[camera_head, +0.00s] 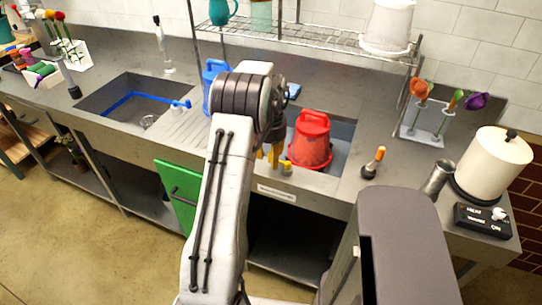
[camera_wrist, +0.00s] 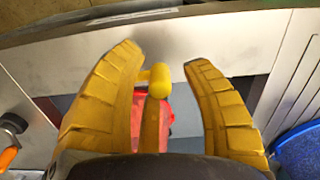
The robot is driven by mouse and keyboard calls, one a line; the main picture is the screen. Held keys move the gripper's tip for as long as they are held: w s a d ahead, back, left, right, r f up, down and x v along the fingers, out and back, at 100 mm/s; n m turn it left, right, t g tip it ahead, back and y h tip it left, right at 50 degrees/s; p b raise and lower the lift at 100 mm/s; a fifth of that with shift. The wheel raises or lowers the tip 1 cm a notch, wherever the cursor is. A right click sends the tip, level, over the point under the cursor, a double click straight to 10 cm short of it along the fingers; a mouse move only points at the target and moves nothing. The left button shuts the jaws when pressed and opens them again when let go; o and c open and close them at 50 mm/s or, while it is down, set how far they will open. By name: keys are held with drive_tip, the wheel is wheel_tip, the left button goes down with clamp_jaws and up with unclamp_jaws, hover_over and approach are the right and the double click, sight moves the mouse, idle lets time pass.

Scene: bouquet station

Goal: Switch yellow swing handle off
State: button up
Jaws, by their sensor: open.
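The yellow swing handle (camera_wrist: 160,78) shows in the wrist view, between the tips of my gripper's yellow fingers (camera_wrist: 162,58). Its rounded end points toward the front edge of the counter. In the head view, a small yellow piece of the handle (camera_head: 286,168) shows at the front rim of the right sink, beside my gripper (camera_head: 267,155). My gripper is open around the handle, with gaps at both side fingers. Whether the middle finger touches it I cannot tell. My arm hides part of the handle's surroundings in the head view.
A red bucket (camera_head: 312,143) stands in the right sink, close to my gripper. A blue jug (camera_head: 212,83) stands behind my arm. An orange-handled tool (camera_head: 374,163) and a black control box (camera_head: 484,220) are to the right. A green door (camera_head: 180,192) is below the counter.

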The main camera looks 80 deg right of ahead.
wheel_tip(320, 180, up, 12)
idle(0.9)
idle(0.6)
